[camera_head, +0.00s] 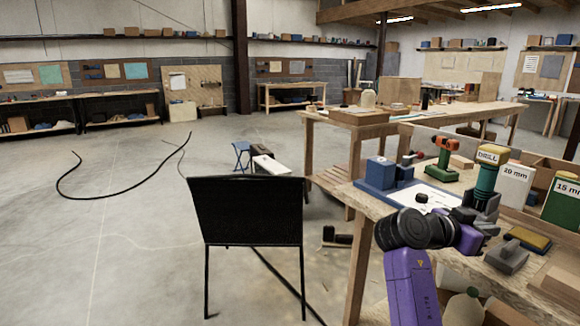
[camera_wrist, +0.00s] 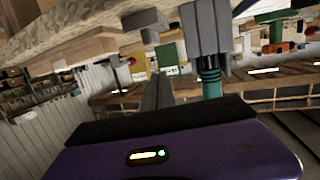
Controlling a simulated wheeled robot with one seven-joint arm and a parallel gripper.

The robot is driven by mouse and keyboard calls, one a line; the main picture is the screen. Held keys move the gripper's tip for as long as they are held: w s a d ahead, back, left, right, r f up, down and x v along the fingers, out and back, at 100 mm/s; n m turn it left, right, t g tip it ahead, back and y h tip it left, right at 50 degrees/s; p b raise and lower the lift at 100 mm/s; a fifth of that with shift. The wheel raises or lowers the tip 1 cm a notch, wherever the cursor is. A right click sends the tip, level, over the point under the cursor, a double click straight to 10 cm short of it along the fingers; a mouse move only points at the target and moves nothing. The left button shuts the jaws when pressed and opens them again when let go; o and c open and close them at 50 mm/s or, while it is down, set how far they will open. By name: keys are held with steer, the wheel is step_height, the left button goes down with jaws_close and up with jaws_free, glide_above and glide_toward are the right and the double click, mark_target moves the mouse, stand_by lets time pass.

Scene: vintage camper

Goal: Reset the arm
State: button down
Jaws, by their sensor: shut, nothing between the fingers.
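My arm, purple and black, reaches in from the lower right in the head view over the workbench (camera_head: 365,198). My gripper (camera_head: 484,212) is at its end, low over the bench and shut with nothing in it. A yellow-topped drill piece marked DRILL, with a teal collar (camera_head: 487,182), stands just behind the gripper. From the head view I cannot tell whether they touch. In the wrist view, a ribbed teal cylinder (camera_wrist: 211,80) shows close by, and my purple wrist housing fills the bottom.
A black panel on legs (camera_head: 247,210) stands left. The floor further left is mostly open.

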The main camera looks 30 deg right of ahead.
steer(key=w+a+r+n+t, duration=0.1)
steer(key=w+a+n+t, duration=0.4)
steer(key=w+n+t, duration=0.5)
steer(key=s+a+f+n+t+y+p, duration=0.15)
steer(key=a+f+n+t+y, duration=0.3)
steer(key=a, duration=0.45)
steer(key=s+a+f+n+t+y+p, duration=0.1)
steer(key=s+a+f+n+t+y, duration=0.25)
steer(key=a, duration=0.65)
steer(key=s+a+f+n+t+y+p, duration=0.25)
steer(key=s+a+y, duration=0.25)
steer(key=s+a, duration=0.65)
steer(key=s+a+f+g+y+p, duration=0.1)
steer(key=s+a, duration=0.2)
steer(key=s, duration=0.7)
steer(key=s+a+g+y+p, duration=0.1)
steer(key=s+a, duration=0.3)
steer(key=s, duration=0.6)
steer(key=shift+s+f+g+y, duration=0.2)
steer(key=shift+f+g+y, duration=0.1)
steer(key=shift+f+g, duration=0.15)
